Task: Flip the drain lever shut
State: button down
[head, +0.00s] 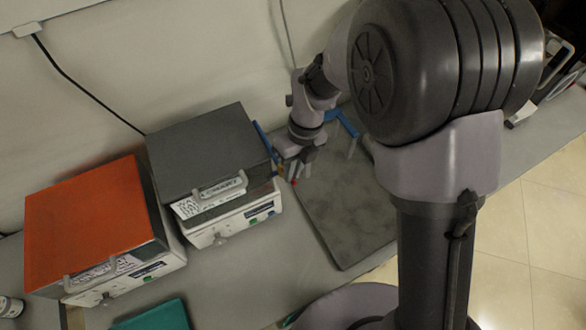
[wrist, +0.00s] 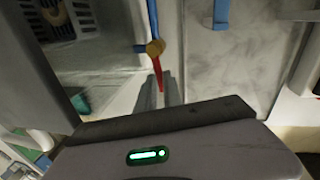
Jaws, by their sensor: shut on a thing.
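The drain lever (wrist: 158,75) is a thin red handle on a brass-coloured valve (wrist: 155,47) with a blue stub at its left, in the upper middle of the wrist view. It hangs down with a slight tilt, and its lower end runs between my two grey fingers. My gripper (wrist: 159,92) is shut on the lever. In the head view my gripper (head: 291,171) is beside the right side of the grey-topped unit (head: 205,150); a small red bit of the lever (head: 294,182) shows at the fingertips. My wrist hides most of the valve there.
An orange-topped unit (head: 85,222) with a front handle stands left of the grey-topped one. A dark grey slab (head: 345,215) lies on the bench to the right, with a blue bracket (head: 347,122) at its back. A teal item (head: 155,317) lies at the front.

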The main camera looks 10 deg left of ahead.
jog(key=c, duration=1.5)
grip_release()
